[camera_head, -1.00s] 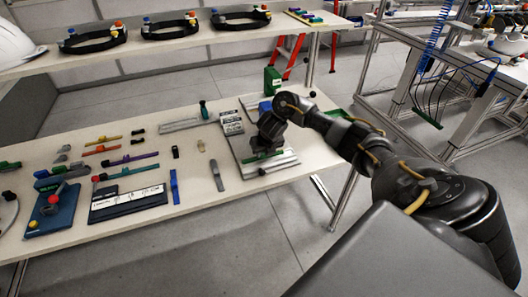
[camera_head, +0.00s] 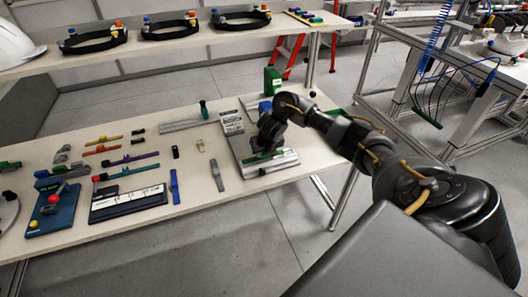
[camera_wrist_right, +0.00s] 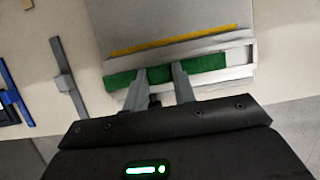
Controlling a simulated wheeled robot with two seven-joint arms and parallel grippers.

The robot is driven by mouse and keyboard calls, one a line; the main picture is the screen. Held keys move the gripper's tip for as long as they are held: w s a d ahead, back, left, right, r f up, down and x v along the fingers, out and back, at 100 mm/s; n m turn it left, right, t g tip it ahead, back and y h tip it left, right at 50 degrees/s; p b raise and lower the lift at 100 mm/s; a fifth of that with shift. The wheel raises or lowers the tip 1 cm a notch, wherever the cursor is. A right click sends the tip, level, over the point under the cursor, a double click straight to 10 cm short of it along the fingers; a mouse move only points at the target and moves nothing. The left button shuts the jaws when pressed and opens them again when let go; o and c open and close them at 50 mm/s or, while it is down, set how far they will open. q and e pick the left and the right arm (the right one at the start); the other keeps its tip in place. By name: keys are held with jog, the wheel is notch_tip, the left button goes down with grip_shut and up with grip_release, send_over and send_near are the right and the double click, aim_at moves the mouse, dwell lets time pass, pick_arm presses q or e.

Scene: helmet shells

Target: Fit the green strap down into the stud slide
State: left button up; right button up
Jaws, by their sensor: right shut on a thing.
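The green strap (camera_wrist_right: 207,63) lies lengthwise along a grey metal rail (camera_wrist_right: 238,72), which looks like the stud slide, in the right wrist view. My right gripper (camera_wrist_right: 160,74) is shut on the strap, left of its middle, with green showing on both sides of the fingers. The strap looks roughly in line with the rail; I cannot tell how deep it sits. In the head view my right gripper (camera_head: 264,152) is over the fixture's front rail (camera_head: 277,164), and the strap is mostly hidden under it. My left gripper is not in view.
The grey fixture plate (camera_wrist_right: 170,20) has a yellow strip beside the rail. A grey bar (camera_head: 217,175) and a blue strap (camera_head: 174,187) lie to its left. A green box (camera_head: 272,80) stands behind. The table's front edge is close.

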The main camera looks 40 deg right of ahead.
jog(key=shift+f+b, duration=0.8)
jog(key=shift+f, duration=0.2)
jog(key=o, duration=1)
jog(key=shift+s+r, duration=0.15)
jog(key=shift+r, duration=0.4)
jog(key=p+v, duration=0.4)
jog(key=v, duration=0.5)
jog(key=shift+s+a+r+p, duration=0.15)
jog(key=shift+r+p, duration=0.15)
jog(key=shift+p, duration=0.05)
